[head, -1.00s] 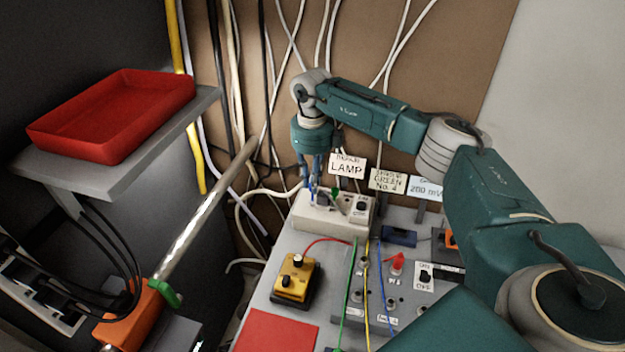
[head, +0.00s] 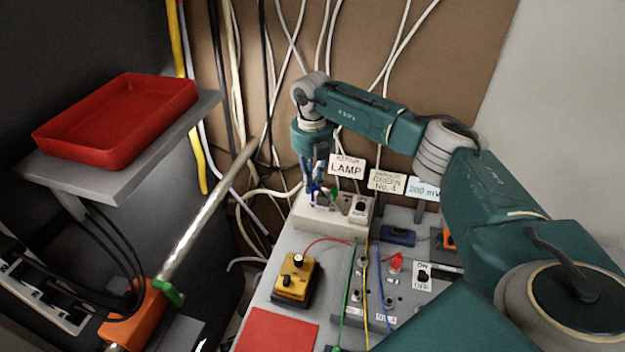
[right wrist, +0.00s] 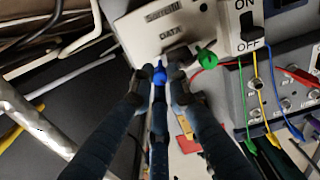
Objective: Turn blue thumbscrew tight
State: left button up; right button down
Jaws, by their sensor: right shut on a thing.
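The blue thumbscrew (right wrist: 159,75) sits on the near edge of the white box marked DATA (right wrist: 150,40). In the right wrist view it shows between my fingertips. In the head view a bit of blue (head: 314,188) shows at the fingertips, mostly hidden by the fingers. My right gripper (head: 317,182) points down at the left part of the white box and is shut on the thumbscrew. In the right wrist view the gripper's fingers (right wrist: 161,90) close around it from several sides. My left gripper is not in view.
A green thumbscrew (right wrist: 205,58) stands beside the blue one, near an ON/OFF switch (right wrist: 246,22). Sign cards (head: 346,167) stand behind the box. A yellow device (head: 295,280) and wired panel lie in front. A metal rod (head: 210,212) and red tray (head: 115,120) are at left.

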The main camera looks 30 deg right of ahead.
jog(key=shift+m+p, duration=0.4)
jog(key=shift+m, duration=1.6)
jog(key=c, duration=1.7)
grip_release()
jog(key=shift+o, duration=0.2)
jog(key=shift+r, duration=0.1)
notch_tip(320, 180, up, 12)
